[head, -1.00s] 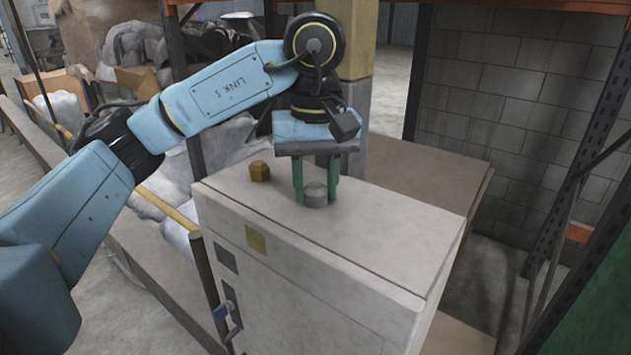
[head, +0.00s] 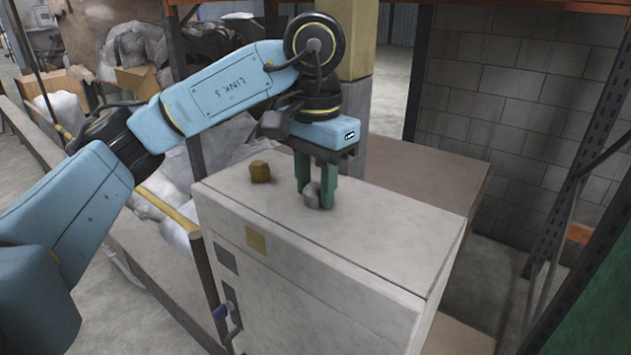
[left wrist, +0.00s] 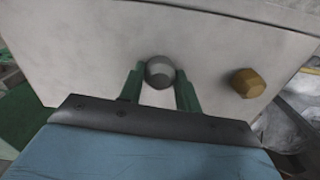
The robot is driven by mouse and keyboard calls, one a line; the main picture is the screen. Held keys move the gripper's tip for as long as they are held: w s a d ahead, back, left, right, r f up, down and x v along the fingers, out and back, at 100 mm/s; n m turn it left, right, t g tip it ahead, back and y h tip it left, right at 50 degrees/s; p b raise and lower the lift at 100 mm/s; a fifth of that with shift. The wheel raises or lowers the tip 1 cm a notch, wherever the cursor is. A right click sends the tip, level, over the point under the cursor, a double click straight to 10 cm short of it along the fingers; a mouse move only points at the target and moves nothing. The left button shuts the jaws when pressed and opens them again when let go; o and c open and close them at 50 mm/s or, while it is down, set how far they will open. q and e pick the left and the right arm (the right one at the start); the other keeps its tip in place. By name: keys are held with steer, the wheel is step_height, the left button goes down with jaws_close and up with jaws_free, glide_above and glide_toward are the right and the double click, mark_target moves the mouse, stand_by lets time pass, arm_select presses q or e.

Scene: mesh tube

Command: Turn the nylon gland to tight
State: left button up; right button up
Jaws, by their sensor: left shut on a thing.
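The grey nylon gland (head: 312,195) stands on top of the pale cabinet. My left gripper (head: 315,198) points down over it with green fingers on both sides, shut on the gland. The near finger hides part of the gland in the head view. In the left wrist view the gland (left wrist: 160,72) shows as a round grey cap between the two fingertips (left wrist: 160,80). A brass-coloured hex gland (head: 260,172) stands apart on the cabinet top; it also shows in the left wrist view (left wrist: 247,83). My right gripper is in neither view.
The cabinet (head: 390,255) has a bare top to the right of the gland. A post (head: 358,60) stands behind, and a dark rack upright (head: 590,190) is at right.

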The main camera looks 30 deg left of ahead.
mark_target(315, 185)
arm_select(q)
steer(key=shift+m, duration=0.9)
steer(key=o, duration=1)
steer(key=shift+c, duration=0.2)
step_height(315, 185, up, 13)
steer(key=p, duration=0.3)
steer(key=shift+r, duration=0.2)
